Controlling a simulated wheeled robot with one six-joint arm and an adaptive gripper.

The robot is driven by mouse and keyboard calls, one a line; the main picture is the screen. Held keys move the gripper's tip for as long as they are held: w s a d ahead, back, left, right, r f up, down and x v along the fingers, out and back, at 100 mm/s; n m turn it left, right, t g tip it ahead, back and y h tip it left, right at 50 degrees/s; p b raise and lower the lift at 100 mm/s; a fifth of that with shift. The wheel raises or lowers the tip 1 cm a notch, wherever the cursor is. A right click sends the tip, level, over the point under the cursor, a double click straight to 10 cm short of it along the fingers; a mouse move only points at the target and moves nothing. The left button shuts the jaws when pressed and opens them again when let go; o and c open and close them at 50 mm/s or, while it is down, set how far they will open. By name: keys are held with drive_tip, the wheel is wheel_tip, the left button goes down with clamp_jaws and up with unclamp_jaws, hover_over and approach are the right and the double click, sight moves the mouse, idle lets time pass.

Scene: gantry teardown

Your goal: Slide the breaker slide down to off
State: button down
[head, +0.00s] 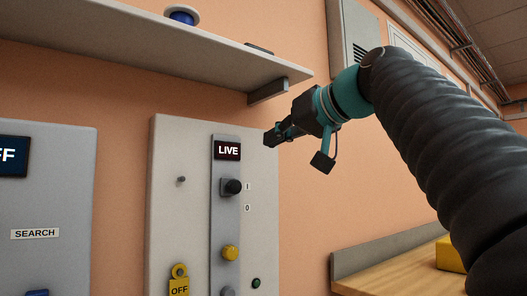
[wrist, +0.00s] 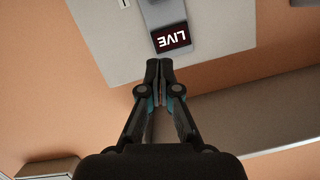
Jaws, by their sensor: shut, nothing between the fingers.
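The breaker slide is a black knob (head: 232,187) on a grey vertical strip (head: 225,262) on a pale panel. It stands at the upper mark "1", above the mark "0". A display (head: 228,150) above it reads LIVE; the display also shows upside down in the wrist view (wrist: 171,38). My gripper (head: 271,138) is shut and empty, to the right of the display and above the height of the knob. In the wrist view the closed fingertips (wrist: 159,64) point toward the display. The knob is not visible in the wrist view.
A shelf (head: 190,45) with a blue spool (head: 183,15) juts out above the panel. A wooden bench (head: 400,265) with a yellow object (head: 450,254) stands at right.

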drive_tip(key=x, duration=0.9)
drive_tip(key=shift+w+a+f+p, duration=0.1)
drive_tip(key=shift+a+p, duration=0.05)
drive_tip(key=shift+p, duration=0.15)
drive_tip(key=shift+s+f+b, duration=0.25)
drive_tip(key=shift+f+b, duration=0.45)
drive_tip(key=shift+f, duration=0.2)
drive_tip(key=shift+s+a+f, duration=0.1)
drive_tip(key=shift+s+f, duration=0.05)
drive_tip(key=shift+f, duration=0.2)
drive_tip(key=shift+s+a+f+b, duration=0.1)
drive_tip(key=shift+a+f+b, duration=0.05)
drive_tip(key=shift+f+b, duration=0.4)
drive_tip(key=shift+f, duration=0.1)
drive_tip(key=b, duration=0.4)
approach(228, 204)
drive_tip(key=x, duration=0.4)
drive_tip(key=shift+a, duration=0.1)
